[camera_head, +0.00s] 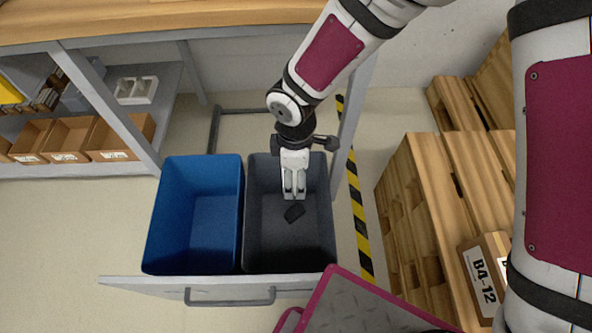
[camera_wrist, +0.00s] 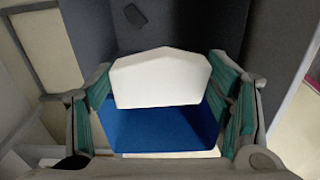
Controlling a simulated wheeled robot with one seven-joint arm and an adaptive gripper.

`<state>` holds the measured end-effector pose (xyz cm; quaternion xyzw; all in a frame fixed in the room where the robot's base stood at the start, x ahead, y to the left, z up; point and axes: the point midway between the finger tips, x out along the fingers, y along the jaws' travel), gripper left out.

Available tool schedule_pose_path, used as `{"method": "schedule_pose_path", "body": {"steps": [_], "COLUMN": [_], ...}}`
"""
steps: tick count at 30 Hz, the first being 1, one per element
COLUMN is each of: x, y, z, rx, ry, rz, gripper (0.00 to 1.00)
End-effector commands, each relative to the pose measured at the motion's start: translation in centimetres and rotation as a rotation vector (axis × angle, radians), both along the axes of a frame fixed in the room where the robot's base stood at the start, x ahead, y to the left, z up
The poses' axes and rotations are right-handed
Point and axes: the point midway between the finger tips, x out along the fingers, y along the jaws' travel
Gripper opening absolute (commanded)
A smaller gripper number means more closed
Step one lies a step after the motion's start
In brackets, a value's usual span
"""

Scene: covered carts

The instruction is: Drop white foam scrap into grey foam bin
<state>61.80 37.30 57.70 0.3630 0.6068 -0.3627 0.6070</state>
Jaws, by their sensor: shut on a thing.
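The white foam scrap (camera_wrist: 160,78) is a pale block with a peaked edge. In the wrist view it sits between the teal finger pads of my gripper (camera_wrist: 162,104), which is shut on it. In the head view my gripper (camera_head: 294,194) points down over the grey foam bin (camera_head: 272,252), with its fingertips within the bin's outline. The scrap is hard to tell apart from the pale fingers there. The grey bin also shows in the wrist view (camera_wrist: 205,35). A small dark piece (camera_head: 294,212) lies in the grey bin.
A blue bin (camera_head: 194,225) stands against the grey bin's left side, both in a pulled-out drawer with a front handle (camera_head: 230,300). A wooden workbench (camera_head: 150,20) and shelf with boxes are at left. Wooden crates (camera_head: 420,200) stand at right, beyond yellow-black floor tape (camera_head: 358,215).

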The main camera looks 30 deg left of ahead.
Motion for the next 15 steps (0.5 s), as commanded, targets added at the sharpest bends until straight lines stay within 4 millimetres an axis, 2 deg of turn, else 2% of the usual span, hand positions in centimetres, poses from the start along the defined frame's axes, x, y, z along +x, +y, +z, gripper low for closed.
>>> {"method": "schedule_pose_path", "body": {"steps": [9,15], "x": [0.0,0.0], "y": [0.0,0.0], "z": [-3.9,-5.0], "rx": [-0.001,0.000], "ry": [0.000,0.001], "rz": [0.000,-0.001], "gripper": [0.60,0.60]}}
